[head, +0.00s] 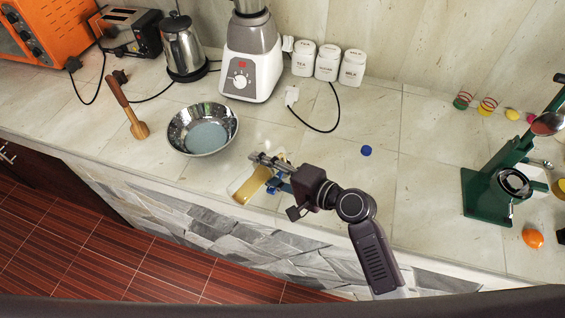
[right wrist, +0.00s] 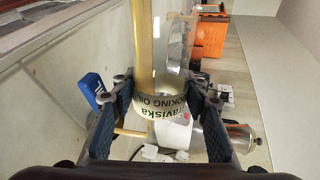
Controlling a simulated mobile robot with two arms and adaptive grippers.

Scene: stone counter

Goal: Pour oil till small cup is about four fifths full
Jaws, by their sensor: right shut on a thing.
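My right gripper (head: 274,172) is shut on a clear bottle of golden cooking oil (head: 253,184) near the counter's front edge. The bottle lies over at a strong tilt in the head view. In the right wrist view my right gripper (right wrist: 163,115) has a finger on each side of the labelled bottle (right wrist: 160,102), and golden oil fills one side of it, with clear space beside it. I cannot make out the small cup or any oil stream. My left gripper is not in view.
A steel bowl (head: 183,118) stands left of the bottle, with a wooden spatula (head: 138,129) beyond it. A blender (head: 250,60), kettle (head: 183,50) and white canisters (head: 327,62) stand behind. A blue cap (head: 366,151) lies right. A green press (head: 490,190) stands far right.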

